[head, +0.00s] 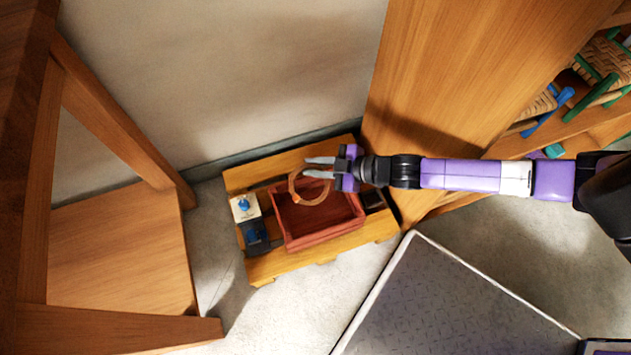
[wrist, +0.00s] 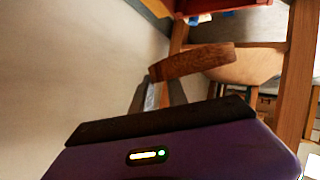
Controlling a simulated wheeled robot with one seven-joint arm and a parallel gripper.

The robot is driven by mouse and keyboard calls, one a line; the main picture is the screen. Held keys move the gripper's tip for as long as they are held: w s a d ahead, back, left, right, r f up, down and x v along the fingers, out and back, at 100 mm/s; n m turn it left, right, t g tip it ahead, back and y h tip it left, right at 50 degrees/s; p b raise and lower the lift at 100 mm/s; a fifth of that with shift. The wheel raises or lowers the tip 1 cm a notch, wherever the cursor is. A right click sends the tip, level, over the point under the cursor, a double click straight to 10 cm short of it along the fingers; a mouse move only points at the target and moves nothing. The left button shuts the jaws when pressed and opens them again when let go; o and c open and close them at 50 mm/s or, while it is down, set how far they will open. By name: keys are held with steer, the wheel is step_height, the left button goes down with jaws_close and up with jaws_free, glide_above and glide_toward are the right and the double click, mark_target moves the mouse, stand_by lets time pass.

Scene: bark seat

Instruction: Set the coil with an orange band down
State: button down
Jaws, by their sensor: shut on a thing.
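The coil (head: 292,187) is a thin tan-orange ring. My gripper (head: 319,167) is shut on its upper edge in the head view, and the ring hangs in front of the red tray (head: 320,238). In the wrist view the coil (wrist: 195,62) is a brown curved strip at the fingertips (wrist: 160,92), with the rest of it out of sight. An orange band cannot be made out clearly. I cannot tell how far the coil is above the tray.
The red tray sits on a low slatted wooden stand (head: 262,268) against the wall. A white block with a blue top (head: 244,207) and a dark blue item (head: 255,237) stand left of the tray. A wooden cabinet (head: 440,80) rises at right, a wooden chair (head: 115,245) at left.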

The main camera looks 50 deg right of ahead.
steer(key=shift+w+d, duration=0.1)
steer(key=shift+d, duration=0.15)
step_height(320, 180, down, 20)
steer(key=b, duration=1)
steer(key=shift+r, duration=0.15)
steer(key=shift+f+b, duration=0.5)
steer(key=shift+b, duration=0.1)
steer(key=shift+f, duration=0.1)
steer(key=c, duration=1.3)
jaws_free()
steer(key=shift+o, duration=0.2)
